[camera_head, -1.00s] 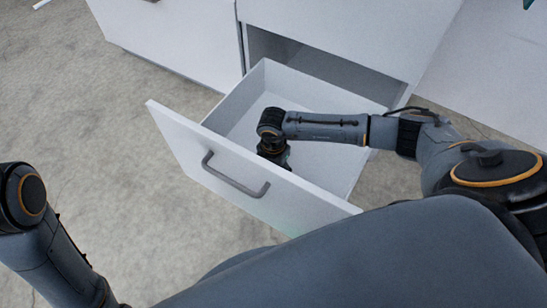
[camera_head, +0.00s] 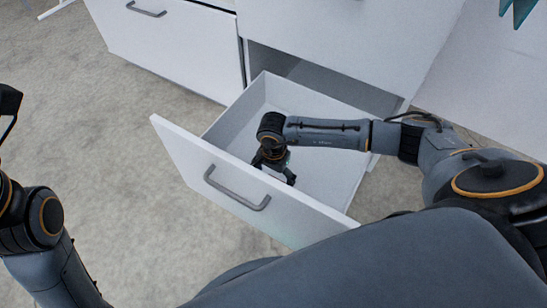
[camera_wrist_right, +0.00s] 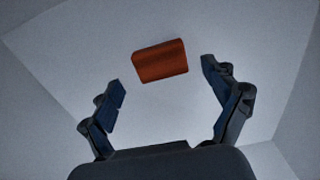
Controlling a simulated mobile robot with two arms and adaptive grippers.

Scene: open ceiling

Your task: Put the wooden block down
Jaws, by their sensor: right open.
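The wooden block (camera_wrist_right: 160,62) is a reddish-brown piece in the right wrist view. It appears to lie on the floor of the open white drawer (camera_head: 325,160), apart from both fingers. My right gripper (camera_head: 273,171) points down inside the drawer, near its front panel. Its fingers are spread wide around the block's near side, with nothing held. The block cannot be made out in the head view, where my right arm and the drawer front cover that area. My left gripper (camera_head: 8,112) shows only as a dark part at the left edge, mostly cut off.
The drawer's front panel (camera_head: 175,150) with a grey handle (camera_head: 237,190) stands between me and the drawer inside. The white cabinet (camera_head: 330,40) rises behind. A shut drawer (camera_head: 165,45) is at upper left. The concrete floor (camera_head: 100,140) at left is clear.

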